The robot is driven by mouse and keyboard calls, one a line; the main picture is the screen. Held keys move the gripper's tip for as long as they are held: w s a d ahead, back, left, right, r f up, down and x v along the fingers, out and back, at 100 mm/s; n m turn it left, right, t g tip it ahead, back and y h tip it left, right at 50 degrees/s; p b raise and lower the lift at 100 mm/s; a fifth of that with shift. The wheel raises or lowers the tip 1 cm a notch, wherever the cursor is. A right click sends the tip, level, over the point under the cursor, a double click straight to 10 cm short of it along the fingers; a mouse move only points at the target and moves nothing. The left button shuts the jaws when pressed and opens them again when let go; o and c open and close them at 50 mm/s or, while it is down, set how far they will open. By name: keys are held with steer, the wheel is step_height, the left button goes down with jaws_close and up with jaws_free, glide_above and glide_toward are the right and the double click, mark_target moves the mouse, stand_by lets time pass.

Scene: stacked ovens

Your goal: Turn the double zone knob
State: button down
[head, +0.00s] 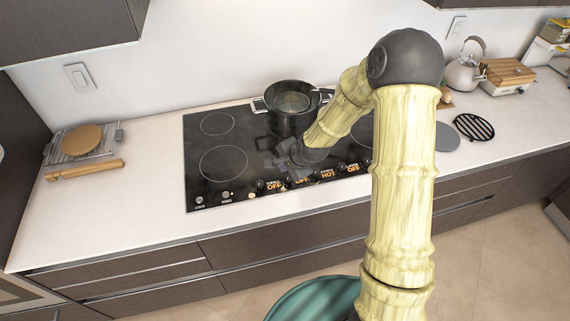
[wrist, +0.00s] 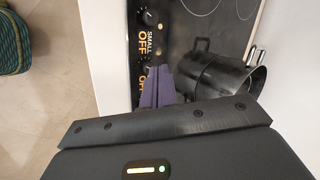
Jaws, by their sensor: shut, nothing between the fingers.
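The black cooktop (head: 200,145) has a row of small dark knobs along its front edge, with orange OFF and HOT labels beside them. One knob (head: 260,184) is at the left of the row. In the wrist view a knob (wrist: 147,17) stands beside a label reading SMALL OFF. Another OFF label is lower, close to my fingers, its knob partly hidden. I cannot read which knob is the double zone one. My gripper (head: 288,171) is low over the front middle of the cooktop, beside the knobs. Its purple fingers (wrist: 158,70) are shut and empty; contact is unclear.
A dark pot (head: 290,122) sits on the cooktop just behind my gripper; it also shows close to the right of my fingers in the wrist view (wrist: 215,75). A wooden rolling pin (head: 85,170) and rack lie left. A kettle (head: 464,77) stands right.

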steer(key=s+d+r+n+g+h, duration=0.1)
steer(key=s+d+r+n, duration=0.4)
steer(key=s, duration=0.5)
steer(key=s+d+r+n+g+h, duration=0.1)
steer(key=s+d+r+n+h, duration=0.1)
steer(key=s+d+r+n, duration=0.4)
steer(key=s+r, duration=0.1)
steer(key=s, duration=0.3)
steer(key=shift+d+n+g+h, duration=0.15)
steer(key=shift+n+g+h, duration=0.15)
steer(key=shift+n+g, duration=0.1)
